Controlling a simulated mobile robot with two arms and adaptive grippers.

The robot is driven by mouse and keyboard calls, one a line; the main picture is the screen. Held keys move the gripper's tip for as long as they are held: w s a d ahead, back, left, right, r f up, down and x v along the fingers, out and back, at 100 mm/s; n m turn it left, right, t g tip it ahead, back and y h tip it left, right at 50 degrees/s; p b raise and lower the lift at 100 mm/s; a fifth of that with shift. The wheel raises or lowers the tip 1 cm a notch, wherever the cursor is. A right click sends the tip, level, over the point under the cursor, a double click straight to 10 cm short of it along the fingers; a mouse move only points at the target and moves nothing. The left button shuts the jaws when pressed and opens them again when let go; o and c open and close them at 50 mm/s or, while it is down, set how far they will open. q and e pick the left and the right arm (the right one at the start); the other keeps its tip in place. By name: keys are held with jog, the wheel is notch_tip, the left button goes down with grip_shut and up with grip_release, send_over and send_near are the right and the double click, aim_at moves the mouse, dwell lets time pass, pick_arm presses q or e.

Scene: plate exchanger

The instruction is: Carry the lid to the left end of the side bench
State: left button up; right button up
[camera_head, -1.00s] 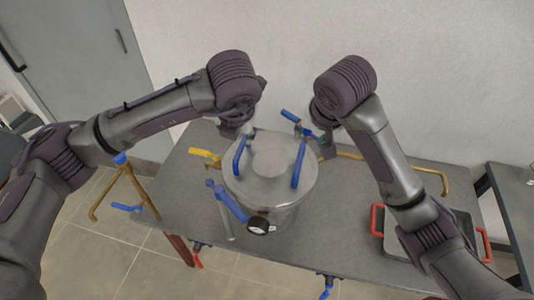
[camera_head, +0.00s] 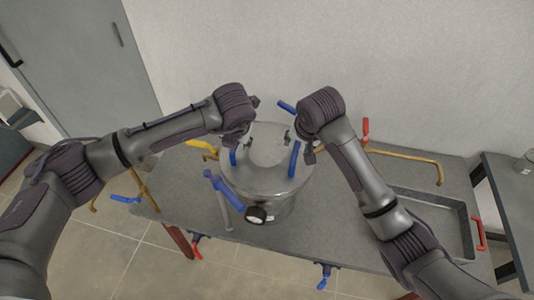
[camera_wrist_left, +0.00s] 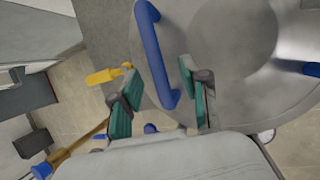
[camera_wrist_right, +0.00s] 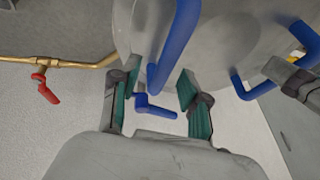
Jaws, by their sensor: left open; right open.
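The lid (camera_head: 268,172) is a round grey metal disc on top of a metal pot (camera_head: 270,207). It has a left blue handle (camera_head: 233,157) and a right blue handle (camera_head: 293,160). My left gripper (camera_wrist_left: 160,100) is open, with the lower end of the left handle between its fingers in the left wrist view. My right gripper (camera_wrist_right: 153,98) is open, with the end of the right handle between its fingertips in the right wrist view. I cannot tell whether any finger touches a handle. In the head view, my wrists partly hide both grippers.
A blue lever (camera_head: 225,187) and a gauge (camera_head: 256,214) sit at the pot's front. Brass piping with a red valve (camera_head: 365,128) runs behind. A grey tray (camera_head: 467,229) with a red handle lies right. Another bench (camera_head: 512,193) stands at the right edge.

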pick_arm(q)
jog(key=shift+x, duration=1.05)
pick_arm(e)
jog(key=shift+x, duration=0.95)
pick_arm(q)
jog(key=shift+s, duration=0.1)
grip_shut()
pick_arm(e)
grip_shut()
